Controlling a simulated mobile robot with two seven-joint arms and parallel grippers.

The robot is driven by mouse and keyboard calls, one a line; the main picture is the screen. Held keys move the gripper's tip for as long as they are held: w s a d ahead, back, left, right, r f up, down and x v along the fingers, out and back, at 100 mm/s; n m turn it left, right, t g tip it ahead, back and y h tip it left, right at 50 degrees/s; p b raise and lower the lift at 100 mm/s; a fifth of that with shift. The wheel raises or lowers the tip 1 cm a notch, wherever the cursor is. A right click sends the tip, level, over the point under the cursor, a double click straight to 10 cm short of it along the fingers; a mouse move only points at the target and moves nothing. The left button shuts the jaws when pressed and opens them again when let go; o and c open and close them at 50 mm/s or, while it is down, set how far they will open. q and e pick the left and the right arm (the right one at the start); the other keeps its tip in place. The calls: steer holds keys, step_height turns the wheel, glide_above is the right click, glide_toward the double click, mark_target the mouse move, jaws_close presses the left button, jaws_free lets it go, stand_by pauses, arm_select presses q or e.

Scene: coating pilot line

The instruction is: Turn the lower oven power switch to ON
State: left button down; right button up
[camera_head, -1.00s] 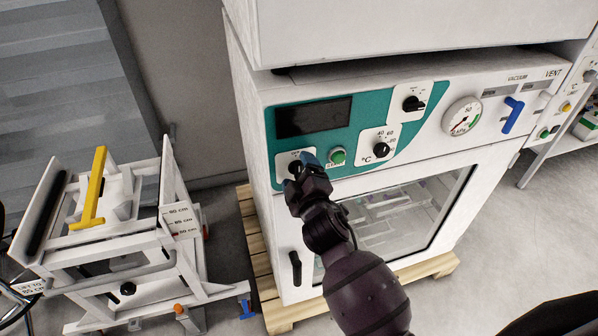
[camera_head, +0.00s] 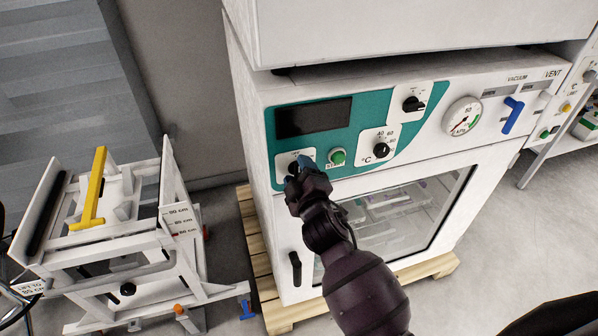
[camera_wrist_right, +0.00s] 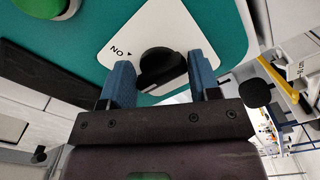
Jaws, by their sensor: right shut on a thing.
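The lower oven (camera_head: 390,278) has a teal control panel with a dark display. Its power switch is a black knob on a white plate at the panel's lower left, mostly hidden by my gripper in the head view. In the right wrist view the black knob (camera_wrist_right: 160,66) sits between my blue fingertips, with an ON mark and small arrow on the plate beside it. My right gripper (camera_head: 299,170) is shut on this knob; it also shows in the wrist view (camera_wrist_right: 163,82). The knob's exact pointing direction is hard to tell. My left gripper is not in view.
A green START button (camera_head: 337,156) and a temperature knob (camera_head: 381,150) lie right of the switch. Further right are a gauge (camera_head: 462,117) and a blue vacuum handle (camera_head: 513,114). A white lift cart (camera_head: 120,243) with a yellow handle stands left. The oven stands on a wooden pallet (camera_head: 262,272).

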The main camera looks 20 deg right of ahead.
steer(key=m, duration=0.5)
steer(key=shift+m+p, duration=0.35)
steer(key=shift+m, duration=0.05)
steer(key=m+p, duration=0.2)
steer(key=m, duration=0.3)
steer(key=o, duration=0.6)
steer(key=shift+m, duration=0.4)
steer(key=o, duration=0.5)
steer(key=shift+o, duration=0.2)
steer(key=shift+s, duration=0.15)
